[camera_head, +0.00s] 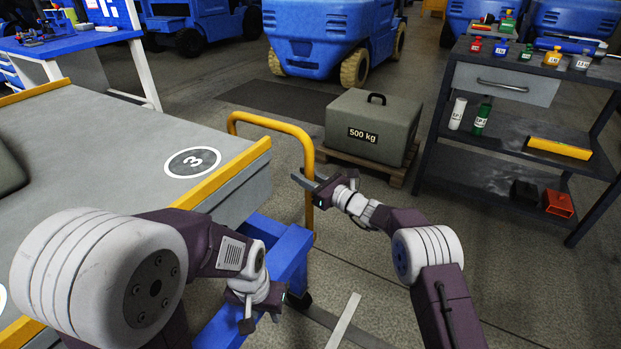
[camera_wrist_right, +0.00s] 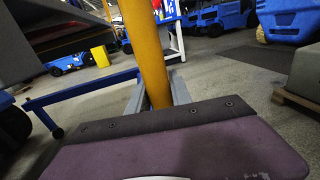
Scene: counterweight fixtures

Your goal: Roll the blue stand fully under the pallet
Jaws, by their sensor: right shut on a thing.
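The blue stand (camera_head: 285,262) is at the lower middle of the head view, with a yellow hoop handle (camera_head: 275,123) rising from it. Part of the stand lies beneath a broad grey platform (camera_head: 110,135) with yellow edges and a round "3" mark; its far part is hidden. The stand's blue bar (camera_wrist_right: 85,90) also shows in the right wrist view. My right gripper (camera_head: 308,186) is shut on the handle's near upright, which stands between its fingers (camera_wrist_right: 160,100). My left gripper (camera_head: 262,312) hangs low beside the stand; its fingers are too unclear to judge.
A grey 500 kg weight (camera_head: 378,118) sits on a wooden pallet (camera_head: 360,163) beyond the handle. A dark shelf cart (camera_head: 480,165) with bottles and small weights stands at right. Blue forklifts (camera_head: 320,35) are behind.

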